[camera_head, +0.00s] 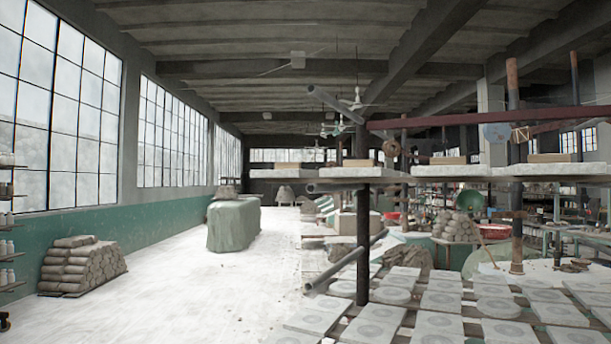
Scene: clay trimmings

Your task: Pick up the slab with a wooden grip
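Pale grey slabs lie on a raised shelf at the right. One slab (447,171) has a tan, wood-like block (448,160) on its top. Another slab (545,170) farther right has a similar tan block (551,157). Both are seen nearly edge-on, so I cannot tell whether the blocks are fixed grips. My gripper is not in view.
Several flat slabs (438,327) with round marks cover a low rack at bottom right. A dark post (363,230) and slanting pipes stand before the shelf. Stacked sacks (85,263) and a green-covered pile (233,226) stand left. The pale floor (185,293) between is clear.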

